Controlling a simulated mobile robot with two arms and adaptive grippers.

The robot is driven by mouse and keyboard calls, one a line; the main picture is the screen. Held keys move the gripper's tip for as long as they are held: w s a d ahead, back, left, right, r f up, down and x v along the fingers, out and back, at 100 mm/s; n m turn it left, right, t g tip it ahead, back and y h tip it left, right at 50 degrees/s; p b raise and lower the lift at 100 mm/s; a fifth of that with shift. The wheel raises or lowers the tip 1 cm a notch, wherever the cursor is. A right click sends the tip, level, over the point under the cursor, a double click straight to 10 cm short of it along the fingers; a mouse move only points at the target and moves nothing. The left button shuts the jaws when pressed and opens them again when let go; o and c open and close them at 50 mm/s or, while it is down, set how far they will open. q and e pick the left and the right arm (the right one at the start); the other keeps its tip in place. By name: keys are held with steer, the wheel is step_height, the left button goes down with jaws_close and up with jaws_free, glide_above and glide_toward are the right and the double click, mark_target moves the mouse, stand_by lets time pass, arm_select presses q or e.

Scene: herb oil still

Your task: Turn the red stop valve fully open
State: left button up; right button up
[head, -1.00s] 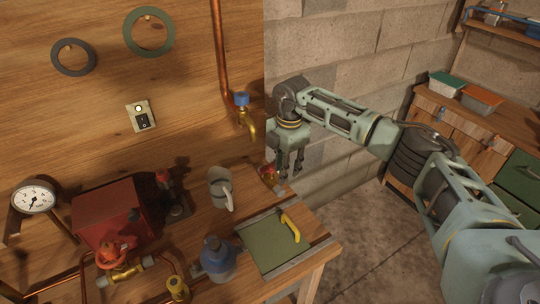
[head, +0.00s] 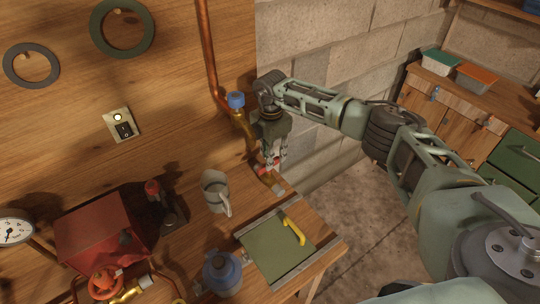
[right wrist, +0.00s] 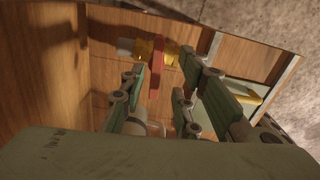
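A brass valve (head: 273,183) with a red handle (head: 265,166) sits at the right end of the wooden bench in the head view. My right gripper (head: 275,166) points down right at this handle and partly hides it. In the right wrist view the fingers (right wrist: 165,85) are apart. The red handle shows there as a narrow upright bar (right wrist: 156,72) in the gap between them, beside the brass body (right wrist: 148,48). I cannot tell whether a finger touches it. A second brass valve with a red handwheel (head: 105,284) is at the lower left. My left gripper is out of view.
A grey mug (head: 214,191), a blue-topped vessel (head: 221,271) and a green panel with a yellow handle (head: 293,230) are near the gripper. A copper pipe with a blue-capped tap (head: 236,100) runs just left of my arm. A block wall stands behind.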

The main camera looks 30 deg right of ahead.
steer(key=shift+w+f, duration=0.2)
steer(key=shift+f, duration=0.9)
steer(key=shift+w+f, duration=0.15)
steer(key=shift+f, duration=0.15)
steer(key=c, duration=0.7)
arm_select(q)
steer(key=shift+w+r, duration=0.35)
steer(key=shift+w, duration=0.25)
arm_select(e)
jaws_close()
